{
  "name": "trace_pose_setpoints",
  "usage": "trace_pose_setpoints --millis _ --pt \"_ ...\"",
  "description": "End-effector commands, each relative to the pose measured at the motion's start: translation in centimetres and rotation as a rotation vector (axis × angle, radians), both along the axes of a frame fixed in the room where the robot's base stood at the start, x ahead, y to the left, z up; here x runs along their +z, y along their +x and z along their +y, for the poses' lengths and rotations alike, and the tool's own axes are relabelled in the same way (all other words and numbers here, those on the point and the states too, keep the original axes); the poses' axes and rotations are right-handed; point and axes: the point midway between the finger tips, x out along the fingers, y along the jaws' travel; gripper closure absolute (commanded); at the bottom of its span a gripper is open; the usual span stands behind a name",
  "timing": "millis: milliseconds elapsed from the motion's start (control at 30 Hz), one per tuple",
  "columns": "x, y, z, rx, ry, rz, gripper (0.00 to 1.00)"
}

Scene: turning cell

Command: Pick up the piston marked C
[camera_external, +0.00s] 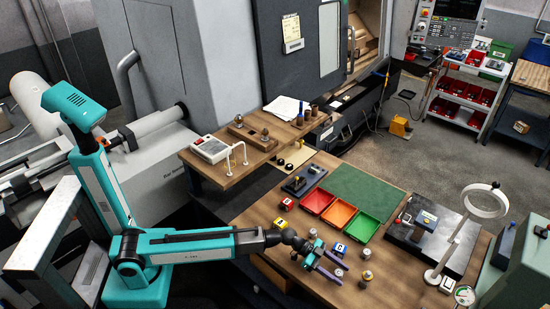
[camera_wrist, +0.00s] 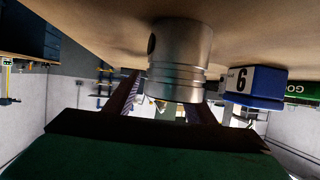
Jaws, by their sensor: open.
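Several grey metal pistons stand on the wooden table; one is at the right (camera_external: 366,275), one farther back (camera_external: 366,253), one left of that (camera_external: 312,233). No letter C is legible on any of them. My gripper (camera_external: 335,270) is low over the table's front part, its jaws open. In the wrist view a silver piston (camera_wrist: 180,50) with ring grooves stands just ahead, in line with the space between my fingers (camera_wrist: 160,108). A dark hole shows in its side. I cannot tell whether the fingers touch it.
Red (camera_external: 316,201), orange (camera_external: 339,213) and green (camera_external: 361,225) trays lie behind. The table's front right is mostly clear.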

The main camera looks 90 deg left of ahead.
Motion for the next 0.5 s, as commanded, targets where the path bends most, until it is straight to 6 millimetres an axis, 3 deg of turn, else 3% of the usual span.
trace_pose_setpoints --millis 367,500 --pt "0.02 -0.03 0.02 0.0 0.0 0.0 0.5" --pt "0.02 -0.03 0.02 0.0 0.0 0.0 0.69"
